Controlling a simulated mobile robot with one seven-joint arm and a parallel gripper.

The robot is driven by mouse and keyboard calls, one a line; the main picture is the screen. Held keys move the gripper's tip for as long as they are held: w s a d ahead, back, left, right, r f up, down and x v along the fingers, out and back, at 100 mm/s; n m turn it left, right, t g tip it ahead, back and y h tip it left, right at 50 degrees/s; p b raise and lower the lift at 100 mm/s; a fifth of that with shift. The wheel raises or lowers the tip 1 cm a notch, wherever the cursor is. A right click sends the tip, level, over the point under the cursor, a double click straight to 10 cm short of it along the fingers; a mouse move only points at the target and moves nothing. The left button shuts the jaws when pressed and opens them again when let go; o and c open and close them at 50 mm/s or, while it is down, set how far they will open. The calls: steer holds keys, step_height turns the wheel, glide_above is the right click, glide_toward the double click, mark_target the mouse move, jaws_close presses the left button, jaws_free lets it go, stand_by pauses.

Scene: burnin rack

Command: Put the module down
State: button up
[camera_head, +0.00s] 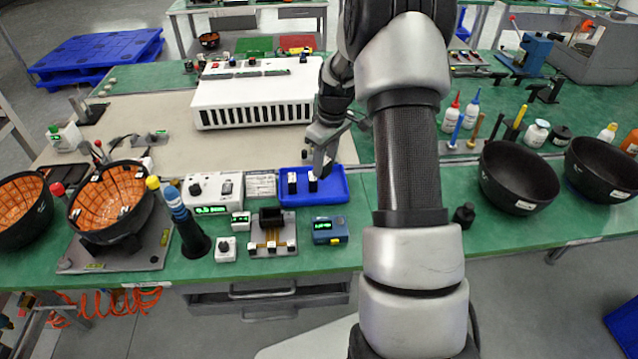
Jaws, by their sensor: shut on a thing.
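A blue tray (335,190) lies on the green bench near its front edge. Two small black modules with pale tops are at the tray, a left one (292,184) and a right one (313,184). My gripper (319,168) points down over the tray and is shut on the right module. That module is upright, beside the left one with a small gap. I cannot tell whether its underside touches the tray floor. My gripper and wrist partly hide the tray's back edge. The right part of the tray is bare.
A white slotted rack (257,97) stands behind the tray. A metal fixture (271,236), a blue meter (329,231) and a white display box (210,191) stand close in front and left. Black bowls (517,178) stand at right, beyond my arm.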

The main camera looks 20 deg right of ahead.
step_height(320, 180, down, 8)
steer(key=shift+r, duration=0.25)
steer(key=shift+f, duration=0.2)
steer(key=o, duration=0.8)
steer(key=shift+c, duration=0.2)
